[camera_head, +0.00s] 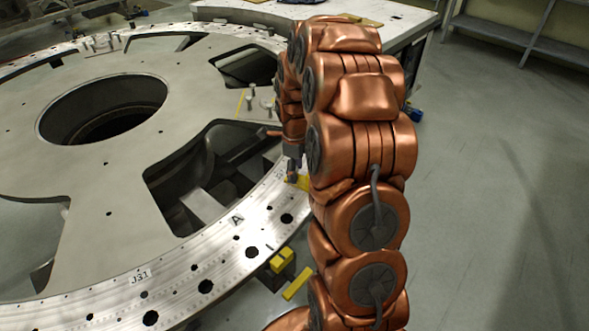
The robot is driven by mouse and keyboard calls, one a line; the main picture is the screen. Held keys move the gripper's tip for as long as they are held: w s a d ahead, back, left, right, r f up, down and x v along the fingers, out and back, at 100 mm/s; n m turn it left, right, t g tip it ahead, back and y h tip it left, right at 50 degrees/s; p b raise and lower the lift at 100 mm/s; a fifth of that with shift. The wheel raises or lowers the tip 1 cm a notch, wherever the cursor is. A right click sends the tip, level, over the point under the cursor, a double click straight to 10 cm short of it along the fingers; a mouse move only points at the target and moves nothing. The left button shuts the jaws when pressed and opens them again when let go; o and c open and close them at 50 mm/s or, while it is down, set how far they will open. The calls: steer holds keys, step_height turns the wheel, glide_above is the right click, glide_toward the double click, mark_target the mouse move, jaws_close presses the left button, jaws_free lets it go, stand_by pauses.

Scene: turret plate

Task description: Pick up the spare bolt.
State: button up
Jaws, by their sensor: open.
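My gripper (293,168) points down over the rim of the large metal turret plate (215,232), beside a yellow patch. It is small in view and partly hidden by my copper-coloured arm; it is open, and I see nothing held in it. Small grey bolt-like pieces (250,101) stand on the plate by the cutout, beyond my gripper and to its left, apart from it. I cannot tell which of them is the spare bolt, or whether another lies behind my arm.
The plate has a round central opening (104,108) and large cutouts (205,185). Yellow blocks (282,261) sit at its near right edge. A white table (395,25) stands at the back. The grey floor (490,200) on the right is clear.

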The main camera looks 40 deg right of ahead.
steer(key=shift+f, duration=0.25)
jaws_close()
stand_by(0.3)
